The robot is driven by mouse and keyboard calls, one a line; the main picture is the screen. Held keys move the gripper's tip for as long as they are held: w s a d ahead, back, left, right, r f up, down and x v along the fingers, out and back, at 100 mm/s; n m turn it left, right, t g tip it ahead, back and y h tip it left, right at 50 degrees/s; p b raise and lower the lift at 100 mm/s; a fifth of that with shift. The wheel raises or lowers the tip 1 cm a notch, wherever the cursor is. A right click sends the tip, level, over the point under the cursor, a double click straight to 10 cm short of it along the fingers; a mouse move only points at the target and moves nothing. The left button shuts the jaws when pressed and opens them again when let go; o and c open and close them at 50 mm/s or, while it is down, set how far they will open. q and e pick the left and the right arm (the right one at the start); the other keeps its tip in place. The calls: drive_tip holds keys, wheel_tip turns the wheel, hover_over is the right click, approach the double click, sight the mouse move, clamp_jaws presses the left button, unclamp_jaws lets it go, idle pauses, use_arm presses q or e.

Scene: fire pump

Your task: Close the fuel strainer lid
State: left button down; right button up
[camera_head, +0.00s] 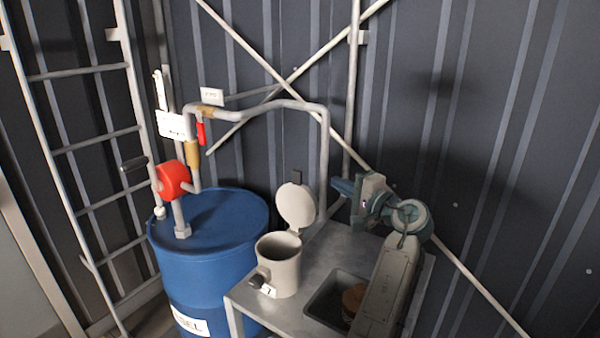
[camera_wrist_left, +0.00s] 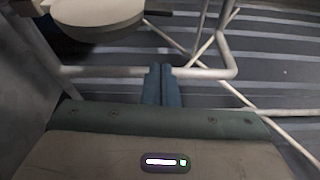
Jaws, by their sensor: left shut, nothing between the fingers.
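The fuel strainer (camera_head: 279,268) is a beige-grey round pot on the metal stand, with its mouth open at the top. Its round lid (camera_head: 296,206) stands raised, tilted up at the back of the pot. My left gripper (camera_head: 342,186) is to the right of the lid at about its height, pointing left, apart from it. In the left wrist view, my left gripper's fingers (camera_wrist_left: 163,84) are pressed together and empty. A pale rounded piece, apparently the lid (camera_wrist_left: 95,22), shows at the upper left there. My right gripper is not in view.
A blue drum (camera_head: 205,260) with a red hand pump (camera_head: 173,180) stands left of the strainer. A pipe (camera_head: 325,150) runs from the pump over to behind the lid. The metal stand (camera_head: 245,297) has a recess beside the pot. Diagonal braces cross the corrugated wall.

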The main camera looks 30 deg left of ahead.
use_arm(q)
drive_tip(key=p, duration=0.7)
hover_over(299, 197)
drive_tip(key=d, duration=0.3)
drive_tip(key=shift+s+r, duration=0.1)
drive_tip(key=shift+s, duration=0.1)
drive_tip(key=shift+w, duration=0.1)
